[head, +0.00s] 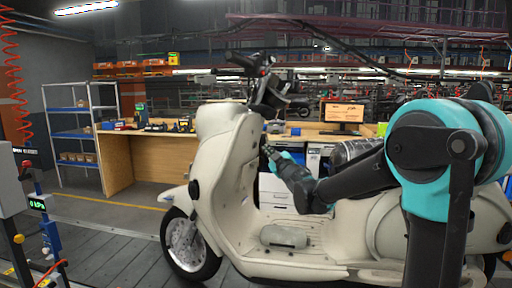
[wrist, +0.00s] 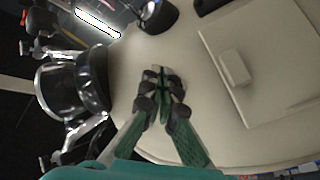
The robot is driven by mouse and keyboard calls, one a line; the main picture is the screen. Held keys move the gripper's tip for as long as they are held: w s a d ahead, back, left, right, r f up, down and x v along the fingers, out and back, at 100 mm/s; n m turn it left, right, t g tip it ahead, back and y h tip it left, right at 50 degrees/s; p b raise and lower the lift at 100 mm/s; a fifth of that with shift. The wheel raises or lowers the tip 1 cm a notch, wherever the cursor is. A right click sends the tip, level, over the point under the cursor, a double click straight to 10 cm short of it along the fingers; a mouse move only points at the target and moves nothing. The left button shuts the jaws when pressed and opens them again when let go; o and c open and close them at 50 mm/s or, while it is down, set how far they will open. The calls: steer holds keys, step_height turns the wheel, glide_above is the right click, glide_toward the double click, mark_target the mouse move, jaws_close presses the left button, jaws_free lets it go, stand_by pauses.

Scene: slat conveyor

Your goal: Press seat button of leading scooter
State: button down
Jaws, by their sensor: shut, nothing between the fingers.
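A cream scooter (head: 215,150) stands upright on the slat conveyor in the head view, front wheel to the left. My gripper (head: 268,150) is at the inner face of its front shield, below the handlebar. In the wrist view my gripper (wrist: 160,75) is shut and empty, its fingertips pointing at the cream panel (wrist: 190,35). Whether they touch it I cannot tell. A dark round fitting (wrist: 156,14) sits on the panel beyond the fingertips. A rectangular cover (wrist: 265,60) with a small raised tab (wrist: 235,68) is to the right. I cannot tell which part is the seat button.
The handlebar (head: 262,70) rises above my gripper. A wooden workbench (head: 150,160) and a blue shelf rack (head: 75,135) stand behind. Slat floor (head: 110,250) is clear left of the wheel.

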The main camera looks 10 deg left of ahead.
steer(key=shift+w+a+r, duration=0.15)
steer(key=shift+a, duration=0.45)
stand_by(1.1)
steer(key=shift+a+r, duration=0.1)
steer(key=shift+a, duration=0.35)
steer(key=shift+w+a+r, duration=0.1)
steer(key=shift+w+a, duration=0.05)
steer(key=shift+a, duration=0.3)
stand_by(0.6)
steer(key=shift+d, duration=0.1)
steer(key=shift+s+d+f, duration=0.2)
steer(key=shift+d, duration=0.6)
steer(key=shift+d, duration=0.1)
steer(key=d, duration=0.3)
steer(key=s+d+f, duration=0.1)
steer(key=shift+d, duration=0.3)
